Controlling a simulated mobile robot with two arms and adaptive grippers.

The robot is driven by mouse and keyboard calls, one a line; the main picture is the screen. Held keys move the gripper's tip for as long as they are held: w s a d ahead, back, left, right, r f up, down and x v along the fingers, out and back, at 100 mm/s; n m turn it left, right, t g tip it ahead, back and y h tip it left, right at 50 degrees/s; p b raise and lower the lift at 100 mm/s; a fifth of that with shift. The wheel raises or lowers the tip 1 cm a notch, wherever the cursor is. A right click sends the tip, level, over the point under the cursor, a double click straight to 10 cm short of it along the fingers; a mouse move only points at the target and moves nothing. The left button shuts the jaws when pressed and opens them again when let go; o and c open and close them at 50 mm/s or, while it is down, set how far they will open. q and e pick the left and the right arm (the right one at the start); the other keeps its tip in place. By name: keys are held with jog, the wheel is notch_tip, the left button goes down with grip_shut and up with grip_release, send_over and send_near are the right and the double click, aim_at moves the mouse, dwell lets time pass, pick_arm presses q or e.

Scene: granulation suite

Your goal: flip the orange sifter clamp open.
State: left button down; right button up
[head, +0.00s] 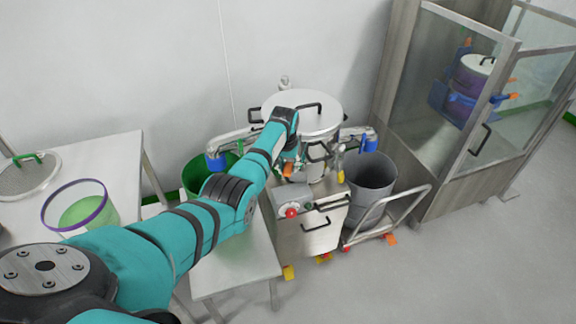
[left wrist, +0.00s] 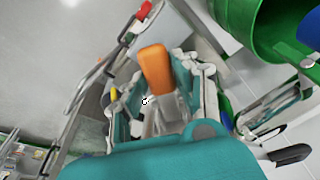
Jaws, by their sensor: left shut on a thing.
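The sifter (head: 318,112) is a round steel drum with a pale lid and dark handles, at the middle of the head view. The orange sifter clamp (head: 288,169) shows as a small orange patch on its near side; most of it is hidden by my left arm. In the left wrist view the orange clamp handle (left wrist: 154,70) stands between the two fingers of my left gripper (left wrist: 162,92), with its rounded end sticking out beyond them. My left gripper is shut on the handle. My right gripper is not in view.
A steel cabinet with a red knob (head: 291,213) is below the sifter. A grey bin (head: 371,177) on a trolley (head: 402,209) stands to the right, a green bin (head: 196,178) to the left. A glass-doored booth (head: 455,122) is at right. Floor at lower right is clear.

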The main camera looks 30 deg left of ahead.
aim_at(286, 170)
pick_arm(q)
jog(key=shift+w+a+r+t, duration=0.15)
jog(key=shift+w+a+r, duration=0.15)
jog(key=shift+r, duration=0.15)
jog(key=shift+w+a+r+t, duration=0.15)
jog(key=shift+w+r, duration=0.1)
jog(key=shift+r, duration=0.15)
jog(key=c, duration=1.3)
grip_release()
jog(key=shift+o, duration=1.2)
jog(key=shift+w+f, duration=0.15)
jog(key=shift+o, duration=0.3)
jog(key=shift+f, duration=0.2)
jog(key=shift+d, duration=0.15)
jog(key=shift+s+r, duration=0.25)
jog(key=v, duration=1.1)
jog(key=shift+r, duration=0.3)
jog(key=shift+w, duration=0.15)
